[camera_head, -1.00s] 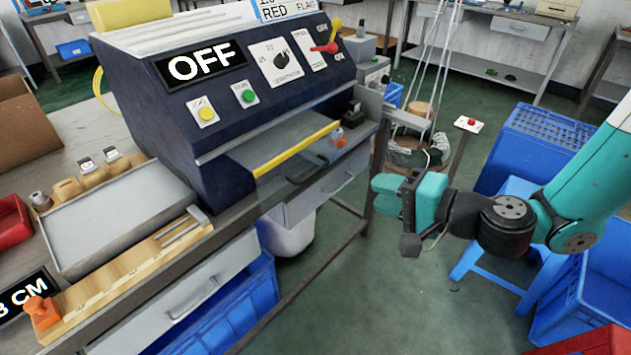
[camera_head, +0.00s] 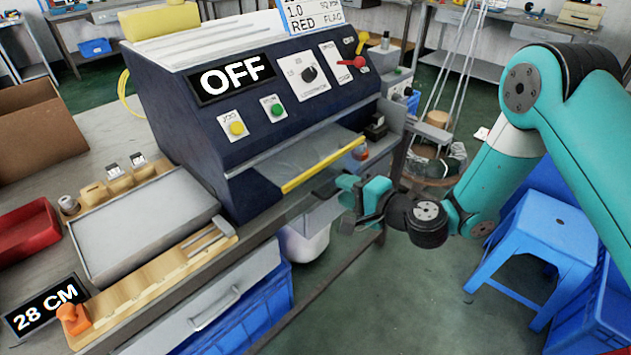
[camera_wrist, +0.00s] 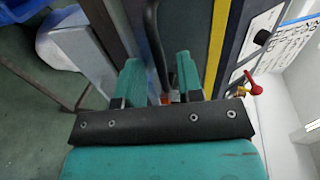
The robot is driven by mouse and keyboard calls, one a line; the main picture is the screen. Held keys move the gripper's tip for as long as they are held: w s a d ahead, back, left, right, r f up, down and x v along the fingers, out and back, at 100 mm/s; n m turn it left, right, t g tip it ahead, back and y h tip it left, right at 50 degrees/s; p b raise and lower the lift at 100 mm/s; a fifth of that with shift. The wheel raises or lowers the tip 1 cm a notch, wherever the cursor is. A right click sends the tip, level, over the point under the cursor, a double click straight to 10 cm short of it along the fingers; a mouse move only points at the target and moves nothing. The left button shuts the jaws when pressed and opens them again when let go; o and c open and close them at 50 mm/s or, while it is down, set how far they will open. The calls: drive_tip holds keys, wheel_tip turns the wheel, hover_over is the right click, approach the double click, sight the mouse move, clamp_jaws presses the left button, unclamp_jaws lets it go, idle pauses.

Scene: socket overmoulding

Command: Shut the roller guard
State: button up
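The roller guard (camera_head: 322,165) is a see-through panel with a yellow front edge on the dark blue machine (camera_head: 235,165). It stands out from the opening below the control panel. My gripper (camera_head: 349,200) is in front of the guard, near the right end of its yellow edge. In the wrist view the yellow edge (camera_wrist: 217,50) runs right of the fingers. A dark curved bar, seemingly the guard's handle (camera_wrist: 154,45), reaches down between the two teal fingertips (camera_wrist: 160,75). The fingers are apart, with gaps beside the bar. Whether they touch it is unclear.
The machine's display (camera_head: 236,78) reads OFF. A red lever (camera_head: 352,62) is at the panel's right. A grey tray (camera_head: 145,225) and a wooden rail (camera_head: 150,290) lie on the bench at left. A blue stool (camera_head: 535,235) stands right. Floor before the bench is open.

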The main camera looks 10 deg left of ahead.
drive_tip(key=shift+x, duration=0.9)
